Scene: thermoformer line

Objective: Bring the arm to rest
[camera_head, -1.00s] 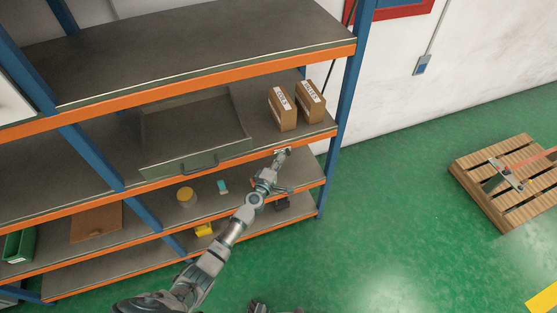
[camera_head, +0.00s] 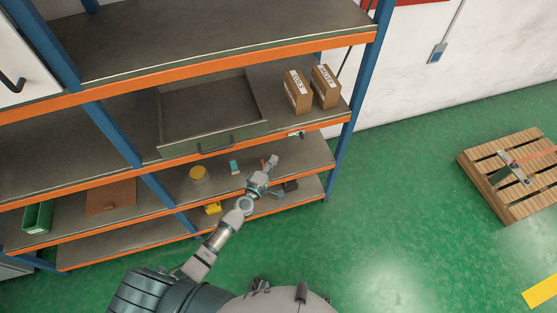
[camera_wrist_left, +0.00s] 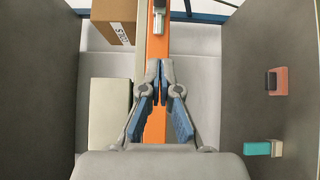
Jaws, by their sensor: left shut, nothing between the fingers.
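My left gripper (camera_head: 273,161) is in front of the blue and orange shelf rack (camera_head: 230,150), just below the edge of the middle shelf. In the left wrist view its fingers (camera_wrist_left: 159,78) are together and empty, with the orange shelf beam (camera_wrist_left: 156,125) behind them. A small metallic thing (camera_head: 297,134) sits at that shelf's front edge, apart from the fingertips; it also shows in the left wrist view (camera_wrist_left: 159,20). My right gripper is not in view.
A grey-green drawer (camera_head: 190,148) and two cardboard boxes (camera_head: 297,92) are on the middle shelf. A wooden pallet (camera_head: 480,165) lies right; green floor between is clear.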

